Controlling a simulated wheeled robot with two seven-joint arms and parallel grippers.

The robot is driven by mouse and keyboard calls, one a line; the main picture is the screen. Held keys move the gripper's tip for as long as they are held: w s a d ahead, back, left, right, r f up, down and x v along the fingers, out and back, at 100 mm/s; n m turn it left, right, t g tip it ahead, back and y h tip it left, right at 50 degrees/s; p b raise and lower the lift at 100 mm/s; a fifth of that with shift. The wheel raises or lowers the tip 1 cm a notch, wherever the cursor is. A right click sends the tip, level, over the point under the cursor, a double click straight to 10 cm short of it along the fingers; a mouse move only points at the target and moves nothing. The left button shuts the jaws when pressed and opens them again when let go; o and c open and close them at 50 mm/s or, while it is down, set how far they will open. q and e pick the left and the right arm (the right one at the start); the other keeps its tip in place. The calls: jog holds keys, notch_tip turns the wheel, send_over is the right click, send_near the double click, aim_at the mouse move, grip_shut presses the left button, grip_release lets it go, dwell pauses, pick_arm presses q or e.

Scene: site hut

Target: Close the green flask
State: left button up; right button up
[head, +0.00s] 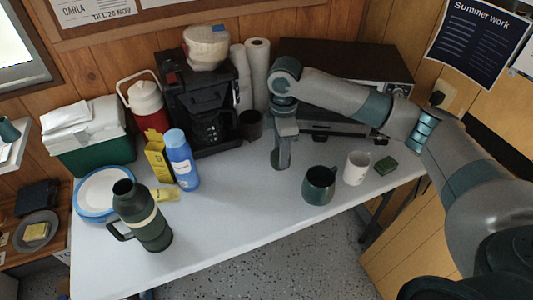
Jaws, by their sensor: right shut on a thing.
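The green flask (146,220) stands upright at the left front of the white table, with a pale band and a side handle. Its top shows a dark mouth, and I see no lid on it. My right gripper (281,158) points down over the middle of the table, well to the right of the flask. It is shut on a small grey-green thing, mostly hidden between the fingers; I cannot tell for sure what it is. My left gripper is not in view.
A blue bottle (182,160), yellow box (158,155) and plates (98,195) stand near the flask. A coffee maker (200,95) is behind. A dark green mug (319,186), white mug (356,168) and green block (386,165) are on the right. The front middle of the table (230,220) is clear.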

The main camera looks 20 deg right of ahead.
jog(key=shift+s+d+r, duration=0.4)
jog(key=shift+s+d, duration=0.1)
jog(key=shift+s, duration=0.05)
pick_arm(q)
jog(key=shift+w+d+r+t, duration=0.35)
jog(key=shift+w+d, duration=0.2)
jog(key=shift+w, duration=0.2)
pick_arm(e)
jog(key=shift+s+d+r, duration=0.1)
jog(key=shift+r, duration=0.05)
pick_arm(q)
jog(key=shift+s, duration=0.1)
